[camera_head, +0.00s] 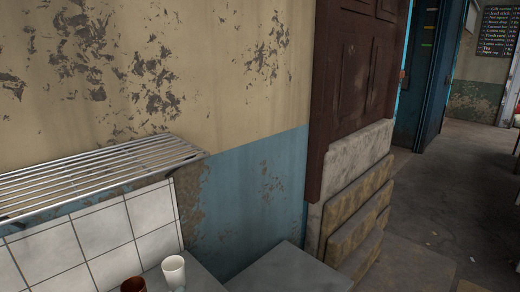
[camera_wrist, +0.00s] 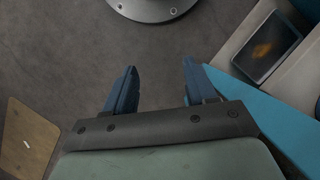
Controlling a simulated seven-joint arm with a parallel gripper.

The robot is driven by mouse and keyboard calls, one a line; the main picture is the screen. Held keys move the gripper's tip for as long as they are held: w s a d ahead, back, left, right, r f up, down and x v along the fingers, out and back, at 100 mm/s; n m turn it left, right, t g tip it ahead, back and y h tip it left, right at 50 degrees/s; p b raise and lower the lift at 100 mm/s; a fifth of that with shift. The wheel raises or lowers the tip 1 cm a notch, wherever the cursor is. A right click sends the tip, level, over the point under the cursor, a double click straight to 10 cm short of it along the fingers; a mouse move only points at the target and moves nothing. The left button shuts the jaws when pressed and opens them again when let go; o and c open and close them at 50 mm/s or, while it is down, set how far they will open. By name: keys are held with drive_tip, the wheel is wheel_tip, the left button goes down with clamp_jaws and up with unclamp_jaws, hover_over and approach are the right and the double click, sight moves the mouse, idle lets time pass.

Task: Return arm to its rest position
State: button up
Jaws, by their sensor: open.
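My gripper (camera_wrist: 155,88) shows in the wrist view with its two blue fingers spread apart. It is open and nothing is between the fingers. Below it is a bare grey floor (camera_wrist: 60,50). In the head view neither my arm nor my gripper is visible.
A white cup (camera_head: 174,270) and a brown cup (camera_head: 133,285) stand on a grey counter (camera_head: 280,272) below a metal rack (camera_head: 95,172). In the wrist view, a round metal base (camera_wrist: 150,8) is at the top, a blue-edged surface (camera_wrist: 262,118) at right and a brown board (camera_wrist: 28,140) at left.

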drive_tip(key=s+f+g, duration=0.2)
drive_tip(key=s+f, duration=0.3)
drive_tip(key=s, duration=0.6)
drive_tip(key=shift+s, duration=0.25)
